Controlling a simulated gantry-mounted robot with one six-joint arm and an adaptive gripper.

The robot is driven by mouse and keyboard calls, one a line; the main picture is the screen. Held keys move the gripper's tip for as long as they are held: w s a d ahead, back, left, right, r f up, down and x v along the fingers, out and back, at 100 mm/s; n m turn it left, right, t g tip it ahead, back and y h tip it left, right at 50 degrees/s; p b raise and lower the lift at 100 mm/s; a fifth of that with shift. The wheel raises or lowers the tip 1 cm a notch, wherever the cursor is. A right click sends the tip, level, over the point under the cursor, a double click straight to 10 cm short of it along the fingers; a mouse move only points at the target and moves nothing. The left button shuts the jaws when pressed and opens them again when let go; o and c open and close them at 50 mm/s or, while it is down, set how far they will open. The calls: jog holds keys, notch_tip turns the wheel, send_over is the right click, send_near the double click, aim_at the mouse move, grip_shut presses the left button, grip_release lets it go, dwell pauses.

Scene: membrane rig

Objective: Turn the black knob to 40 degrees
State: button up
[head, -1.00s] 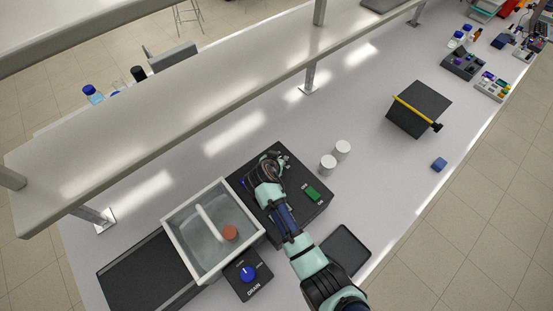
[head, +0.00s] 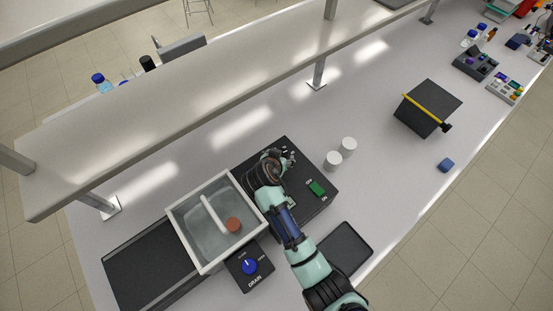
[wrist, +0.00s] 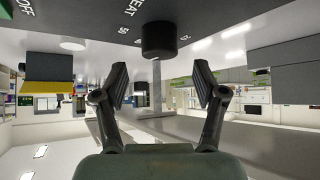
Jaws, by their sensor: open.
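In the wrist view the black knob (wrist: 159,40) is on a dark panel at the top of the picture, with the letters "EAT" and numbers printed near it. My gripper (wrist: 160,82) is open, its two fingers spread apart. The knob shows between and just beyond the fingertips, and nothing is held. In the head view my gripper (head: 286,157) is over the far part of the black control box (head: 318,207), and the arm hides the knob there. I cannot tell whether a finger touches the knob, nor read its angle.
A green switch (head: 317,188) marked OFF and ON is on the same box. A tank (head: 186,236) with water and a blue drain knob (head: 249,267) are to the left. Two white cylinders (head: 340,155) stand right of the box. A shelf (head: 200,100) runs behind.

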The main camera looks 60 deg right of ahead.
jog(key=v, duration=0.6)
jog(key=shift+a+r, duration=0.25)
